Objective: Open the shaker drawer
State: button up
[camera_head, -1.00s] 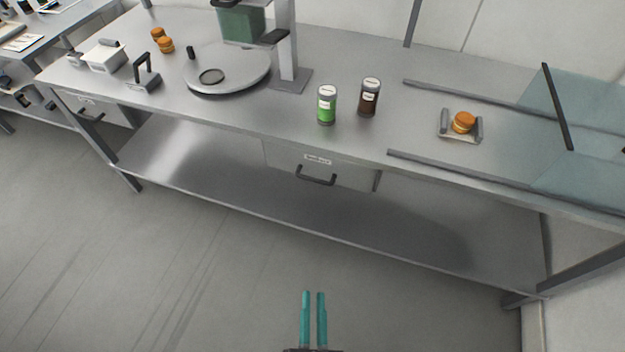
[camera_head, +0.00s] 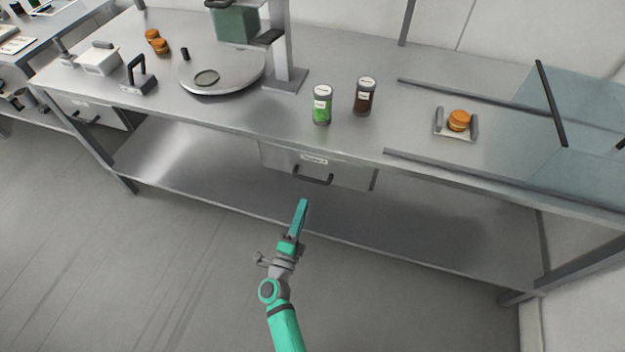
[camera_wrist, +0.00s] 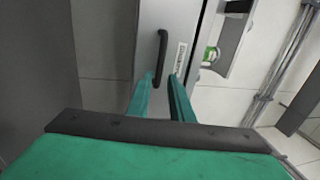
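The shaker drawer (camera_head: 345,174) hangs under the front of the steel worktop. It looks closed and has a small label on its face and a dark bar handle (camera_head: 313,179). In the wrist view the drawer front (camera_wrist: 180,22) is turned sideways, with the handle (camera_wrist: 162,55) upright just beyond the fingertips. My gripper (camera_head: 302,204) is in front of and below the handle in the head view. Its two teal fingers (camera_wrist: 160,76) show a gap with nothing between them, and I see no contact with the handle.
A green shaker (camera_head: 322,106) and a brown shaker (camera_head: 365,97) stand on the worktop above the drawer. A lower shelf (camera_head: 400,222) runs beneath. Another drawer (camera_head: 100,110) is at the left end. The floor in front is clear.

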aim_at(312, 179)
jog(key=x, duration=1)
jog(key=shift+w, duration=0.35)
jog(key=shift+d, duration=0.1)
jog(key=shift+c, duration=0.3)
jog(key=shift+d, duration=0.1)
grip_shut()
